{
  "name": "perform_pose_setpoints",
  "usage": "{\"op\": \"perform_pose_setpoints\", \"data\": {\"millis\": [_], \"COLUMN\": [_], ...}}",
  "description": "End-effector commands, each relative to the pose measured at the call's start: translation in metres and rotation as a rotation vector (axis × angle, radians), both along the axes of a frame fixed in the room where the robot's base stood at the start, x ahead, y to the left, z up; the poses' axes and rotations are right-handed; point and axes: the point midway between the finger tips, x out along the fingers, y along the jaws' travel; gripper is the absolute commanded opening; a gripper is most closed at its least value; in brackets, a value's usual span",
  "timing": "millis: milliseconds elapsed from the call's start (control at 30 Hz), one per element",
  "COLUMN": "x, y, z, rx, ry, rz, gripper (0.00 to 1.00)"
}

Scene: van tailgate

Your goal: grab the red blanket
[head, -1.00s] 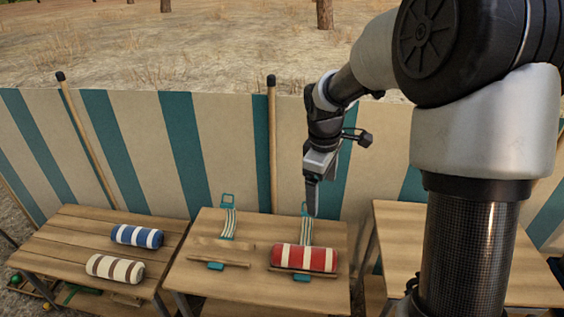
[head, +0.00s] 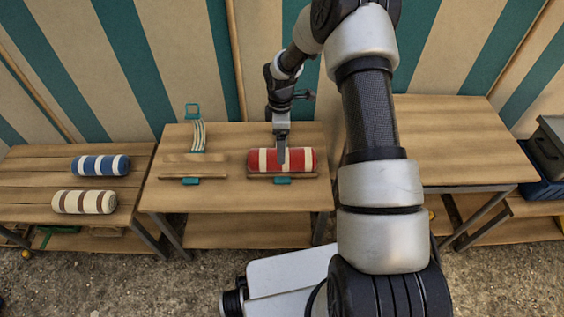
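The red blanket (head: 302,159) is a roll with cream stripes. It lies on the right part of the middle table (head: 235,197), on a wooden slat with a teal clip at its front. My gripper (head: 282,158) points down at the middle of the roll, and its fingers overlap the roll in the picture. The fingers show edge-on, so I cannot tell whether they are open or shut, or whether they touch the roll.
A blue striped roll (head: 101,165) and a brown striped roll (head: 85,202) lie on the left table (head: 40,165). A slat with a strap (head: 198,137) is left of the red blanket. The right table (head: 445,140) is bare. A striped cloth wall (head: 180,60) stands behind.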

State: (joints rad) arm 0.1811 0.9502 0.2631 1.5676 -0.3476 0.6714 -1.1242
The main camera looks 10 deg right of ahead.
Motion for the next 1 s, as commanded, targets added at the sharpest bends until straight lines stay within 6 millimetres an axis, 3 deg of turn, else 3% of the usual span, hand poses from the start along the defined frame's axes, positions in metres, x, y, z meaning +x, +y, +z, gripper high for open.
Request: {"op": "perform_pose_setpoints", "data": {"millis": [100,367,633,867,1000], "x": [0.000,-0.003,-0.009,-0.008,-0.008], "y": [0.000,0.000,-0.002,-0.002,-0.002], "z": [-0.016,-0.030,-0.069,-0.071,-0.071], "rx": [0.000,0.000,0.000,0.000,0.000], "ry": [0.000,0.001,0.001,-0.001,-0.001], "rz": [0.000,0.000,-0.001,-0.001,-0.001], "gripper": [0.89,0.89,0.89,0.89,0.70]}}
